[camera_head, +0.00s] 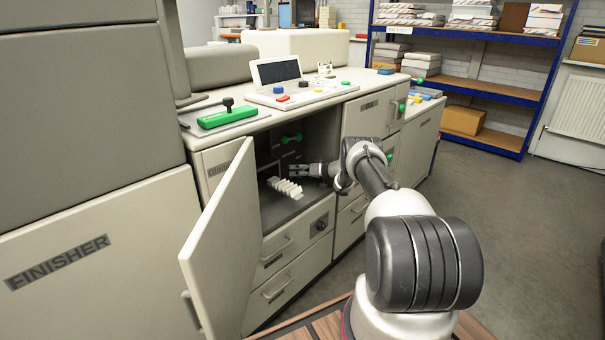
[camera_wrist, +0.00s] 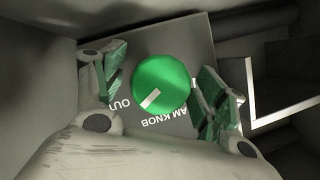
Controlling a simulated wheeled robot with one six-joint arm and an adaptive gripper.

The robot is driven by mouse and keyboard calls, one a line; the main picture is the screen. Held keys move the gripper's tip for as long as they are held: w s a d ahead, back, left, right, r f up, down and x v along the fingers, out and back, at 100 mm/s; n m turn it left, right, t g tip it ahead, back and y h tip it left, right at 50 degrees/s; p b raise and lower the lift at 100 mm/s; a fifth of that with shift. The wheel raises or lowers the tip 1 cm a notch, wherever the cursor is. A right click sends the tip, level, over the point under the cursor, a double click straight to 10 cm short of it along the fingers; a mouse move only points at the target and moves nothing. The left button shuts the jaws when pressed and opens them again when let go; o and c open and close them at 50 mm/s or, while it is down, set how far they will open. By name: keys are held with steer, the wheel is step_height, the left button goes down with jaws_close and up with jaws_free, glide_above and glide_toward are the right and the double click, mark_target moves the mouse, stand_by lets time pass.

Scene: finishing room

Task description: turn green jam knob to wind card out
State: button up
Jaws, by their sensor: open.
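The round green jam knob (camera_wrist: 158,84) sits on a dark grey plate (camera_wrist: 148,42) in the wrist view. Its white mark points down and left, toward the letters OUT on the plate. My gripper (camera_wrist: 162,80) is open, with one green-padded finger on each side of the knob; I cannot tell whether either pad touches it. In the head view my gripper (camera_head: 297,171) reaches into the open cabinet, and the knob cannot be made out there. A white pleated piece (camera_head: 285,187), perhaps the card, lies on the cabinet floor just below my gripper.
The cabinet door (camera_head: 222,245) stands open at the left of the opening. Drawers (camera_head: 277,284) are below, and a control panel (camera_head: 302,92) is on top. A white-edged part (camera_wrist: 252,118) is right of my gripper.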

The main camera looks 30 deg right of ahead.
steer(key=v, duration=1.2)
